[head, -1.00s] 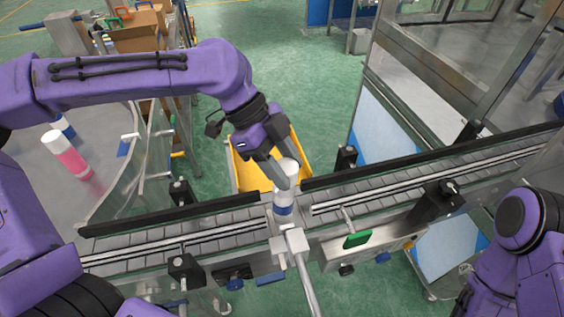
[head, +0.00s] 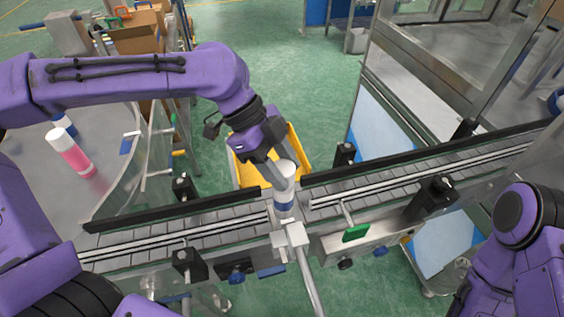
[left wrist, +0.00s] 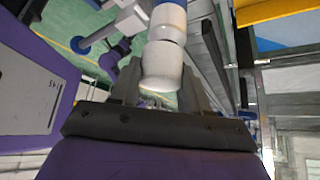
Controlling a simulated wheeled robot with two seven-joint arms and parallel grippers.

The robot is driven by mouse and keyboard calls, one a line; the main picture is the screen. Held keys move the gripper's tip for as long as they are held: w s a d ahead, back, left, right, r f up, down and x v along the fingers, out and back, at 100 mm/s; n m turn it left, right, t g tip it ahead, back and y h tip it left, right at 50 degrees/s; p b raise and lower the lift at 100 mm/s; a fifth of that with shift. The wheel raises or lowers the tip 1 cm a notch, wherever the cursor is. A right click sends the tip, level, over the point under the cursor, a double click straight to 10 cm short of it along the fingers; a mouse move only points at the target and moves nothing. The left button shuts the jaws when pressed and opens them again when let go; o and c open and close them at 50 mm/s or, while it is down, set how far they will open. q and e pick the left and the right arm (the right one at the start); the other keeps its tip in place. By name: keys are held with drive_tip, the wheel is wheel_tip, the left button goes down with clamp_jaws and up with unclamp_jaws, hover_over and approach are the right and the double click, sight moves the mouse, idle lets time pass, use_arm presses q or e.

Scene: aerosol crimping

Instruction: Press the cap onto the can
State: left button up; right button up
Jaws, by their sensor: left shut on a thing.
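A white can with a blue band (head: 284,198) stands upright in the gap of the conveyor line, against a pale clamp-like fixture (head: 291,238). A white cap (head: 287,167) sits at its top. My left gripper (head: 281,178) comes from above and behind and is shut on the cap. In the left wrist view the white cap (left wrist: 161,66) lies between the two grey fingers, with the can's blue band beyond it. The fingers hide part of the can's upper end, so I cannot tell how tightly cap and can meet. My right gripper is out of view.
Black guide rails (head: 430,157) run along the conveyor. A yellow bin (head: 243,170) stands on the floor behind it. A green part (head: 356,233) sits on the conveyor's front side.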

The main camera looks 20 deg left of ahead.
sight(282, 166)
use_arm(q)
drive_tip(key=shift+s+r, duration=0.1)
drive_tip(key=shift+s, duration=0.05)
drive_tip(key=shift+w+f, duration=0.2)
drive_tip(key=shift+w, duration=0.1)
idle(0.5)
drive_tip(key=shift+p, duration=0.55)
drive_tip(key=o, duration=1.5)
drive_tip(key=shift+o, duration=0.2)
drive_tip(key=shift+r, duration=0.1)
wheel_tip(282, 166, up, 7)
drive_tip(key=p, duration=0.8)
